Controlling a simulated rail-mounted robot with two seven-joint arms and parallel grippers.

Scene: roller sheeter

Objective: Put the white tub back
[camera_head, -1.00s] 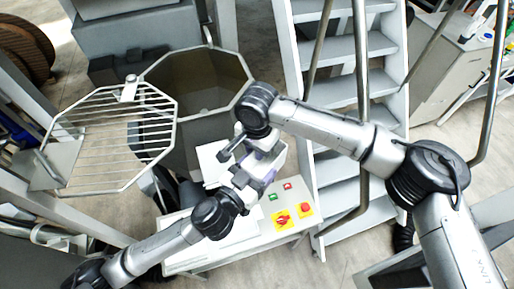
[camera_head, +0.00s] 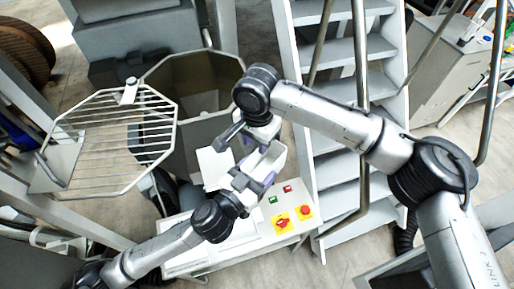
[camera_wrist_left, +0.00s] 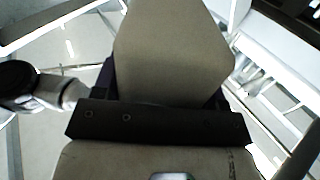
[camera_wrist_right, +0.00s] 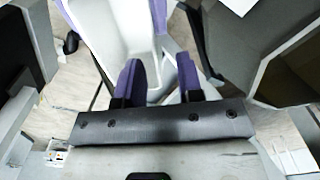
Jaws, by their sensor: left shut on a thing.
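The white tub (camera_head: 270,162) is in the middle of the head view, above the table with the control panel. My left gripper (camera_head: 258,182) is shut on its near side. In the left wrist view the tub (camera_wrist_left: 185,55) fills the space beyond the jaws. My right gripper (camera_head: 245,138) is just above and left of the tub in the head view. In the right wrist view its purple fingers (camera_wrist_right: 158,75) are apart with nothing between them, and the tub (camera_wrist_right: 115,25) lies beyond. The tub's contents cannot be made out.
A grey octagonal bowl (camera_head: 207,85) stands behind, with a barred grate (camera_head: 110,145) raised to its left. The control table (camera_head: 245,245) with red and green buttons is below the grippers. Grey stairs (camera_head: 340,90) with rails stand close on the right.

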